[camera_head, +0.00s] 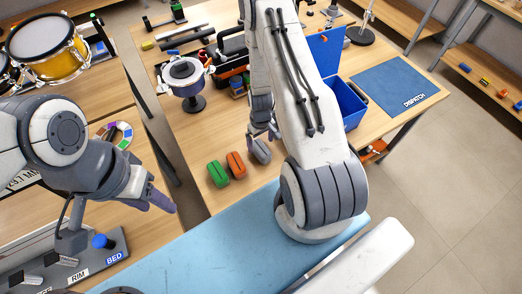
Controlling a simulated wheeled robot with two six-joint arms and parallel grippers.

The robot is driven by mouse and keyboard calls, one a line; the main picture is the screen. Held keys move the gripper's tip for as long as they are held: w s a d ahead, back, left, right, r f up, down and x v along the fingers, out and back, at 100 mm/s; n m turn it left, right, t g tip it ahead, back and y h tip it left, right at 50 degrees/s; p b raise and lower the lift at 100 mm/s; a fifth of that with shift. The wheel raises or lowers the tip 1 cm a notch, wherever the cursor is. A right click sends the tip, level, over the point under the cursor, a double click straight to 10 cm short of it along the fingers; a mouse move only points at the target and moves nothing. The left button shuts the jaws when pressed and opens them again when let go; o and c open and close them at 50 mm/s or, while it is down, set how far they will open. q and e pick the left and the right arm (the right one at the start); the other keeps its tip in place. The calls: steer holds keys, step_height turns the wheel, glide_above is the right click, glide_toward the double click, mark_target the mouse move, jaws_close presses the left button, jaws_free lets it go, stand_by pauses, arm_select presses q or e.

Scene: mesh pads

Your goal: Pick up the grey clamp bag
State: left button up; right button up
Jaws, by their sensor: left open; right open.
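The grey clamp bag (261,152) lies on the wooden table, at the right end of a short row. An orange bag (236,164) and a green bag (217,174) lie to its left. My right gripper (262,134) is just above and behind the grey bag, pointing down, and my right arm partly covers that area. Its fingers are open; I cannot tell whether they touch the bag. My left gripper (160,203) is open and empty at the left, apart from the bags, over the gap by the table's front edge.
A blue bin (352,104) stands right of my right arm, near a blue dispatch mat (394,85). A round silver device on a stand (183,77) and a black toolbox (232,62) stand behind the bags. A yellow drum (47,48) is at the far left.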

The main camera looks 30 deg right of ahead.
mark_target(261, 147)
steer(key=shift+w+f+b, duration=0.1)
steer(key=shift+f+b, duration=2.1)
steer(key=shift+f, duration=0.55)
jaws_close()
